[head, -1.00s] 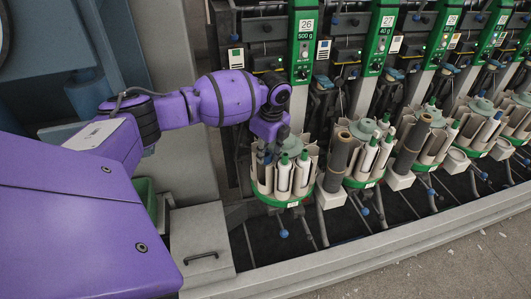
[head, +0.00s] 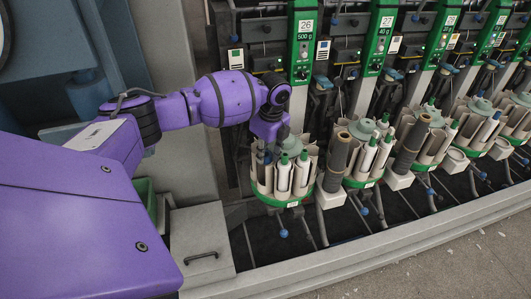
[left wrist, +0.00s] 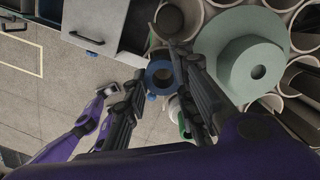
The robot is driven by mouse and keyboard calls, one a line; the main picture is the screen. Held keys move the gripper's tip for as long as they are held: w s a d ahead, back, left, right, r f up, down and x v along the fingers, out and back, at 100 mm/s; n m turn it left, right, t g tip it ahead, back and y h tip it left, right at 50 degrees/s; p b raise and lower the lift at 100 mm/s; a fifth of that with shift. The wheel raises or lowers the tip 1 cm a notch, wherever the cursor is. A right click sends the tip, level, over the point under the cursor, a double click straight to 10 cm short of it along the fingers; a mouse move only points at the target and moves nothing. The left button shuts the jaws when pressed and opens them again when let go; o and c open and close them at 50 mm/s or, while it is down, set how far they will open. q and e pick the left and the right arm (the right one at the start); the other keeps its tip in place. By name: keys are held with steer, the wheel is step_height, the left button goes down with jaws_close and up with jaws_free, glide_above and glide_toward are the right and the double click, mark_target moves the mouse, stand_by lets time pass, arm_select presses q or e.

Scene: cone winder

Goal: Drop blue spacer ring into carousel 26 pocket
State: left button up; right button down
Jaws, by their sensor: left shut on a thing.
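My left gripper (head: 262,152) is over the left side of the carousel (head: 287,201) under the panel marked 26. In the left wrist view my left gripper (left wrist: 160,78) is shut on the blue spacer ring (left wrist: 160,75), a short blue tube with a dark bore. The ring is by the rim of the carousel's pale pockets (left wrist: 193,15); its exact height over a pocket cannot be told. In the head view the ring is mostly hidden. A purple limb of mine, probably the right arm, shows at lower left in the wrist view; its gripper's jaws are unclear.
White bobbins with green tops (head: 302,172) fill several pockets. A pale green disc (left wrist: 245,55) stands at the carousel's centre. A dark brown tube (head: 338,162) stands to the right. A grey cabinet (head: 203,245) with a handle is at lower left.

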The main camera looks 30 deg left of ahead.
arm_select(q)
steer(key=o, duration=0.9)
steer(key=shift+r, duration=0.1)
arm_select(e)
steer(key=shift+r, duration=0.1)
arm_select(q)
steer(key=shift+r+p, duration=1.55)
steer(key=shift+r, duration=2.45)
steer(key=shift+f, duration=0.1)
arm_select(e)
steer(key=w+r+t, duration=0.1)
steer(key=w+r, duration=0.3)
steer(key=r, duration=0.1)
steer(key=shift+w+r, duration=0.2)
steer(key=shift+r, duration=0.15)
